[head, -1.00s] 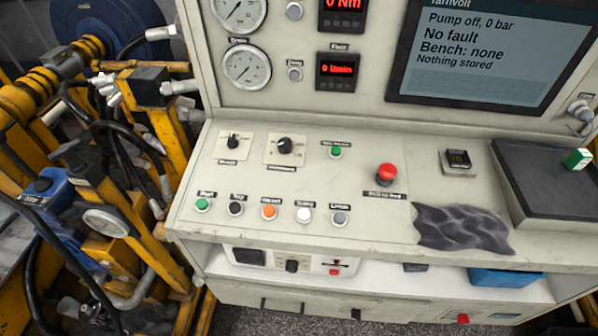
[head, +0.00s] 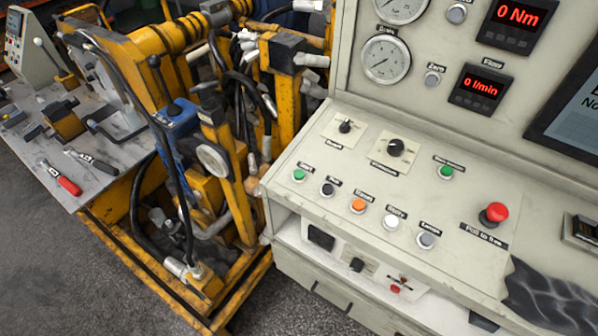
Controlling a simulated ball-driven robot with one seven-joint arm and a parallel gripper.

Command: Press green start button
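The green start button (head: 299,175) is the leftmost in the front row of buttons on the sloped cream control panel (head: 330,215). Its small label above is blurred here. To its right in the row are a black button (head: 327,189), an orange one (head: 358,205), a white one (head: 390,222) and a grey one (head: 427,240). A second green button (head: 446,172) sits higher on the panel, near the selector knobs. My gripper is not in view.
A red mushroom button (head: 494,213) stands up at the panel's right, near a dark cloth (head: 550,300). Yellow machine frames with hoses (head: 225,170) stand close left of the panel. A grey bench (head: 100,140) holds tools at far left. Open floor (head: 60,270) shows at lower left.

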